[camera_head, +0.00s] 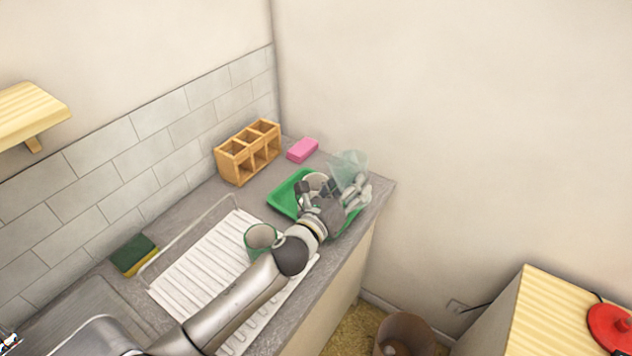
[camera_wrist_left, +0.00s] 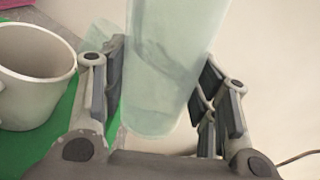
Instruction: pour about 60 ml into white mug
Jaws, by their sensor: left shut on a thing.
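My left gripper (camera_head: 350,189) is shut on a clear, pale green-tinted glass vessel (camera_head: 349,166) above the right part of the green tray. In the left wrist view the vessel (camera_wrist_left: 163,75) stands between the two fingers (camera_wrist_left: 163,95). I cannot tell how much liquid it holds. The white mug (camera_head: 315,179) is on the green tray (camera_head: 284,200), just left of the gripper and partly hidden by it. The mug (camera_wrist_left: 30,82) also shows at the left of the wrist view, upright, its open top apart from the vessel. My right gripper is not in view.
A greenish glass (camera_head: 260,238) stands on the white ribbed drainer (camera_head: 190,285), close to my left arm. A wooden compartment box (camera_head: 247,155) and a pink block (camera_head: 302,150) are behind the tray. A green and yellow sponge (camera_head: 134,256) lies left. The counter ends at the right.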

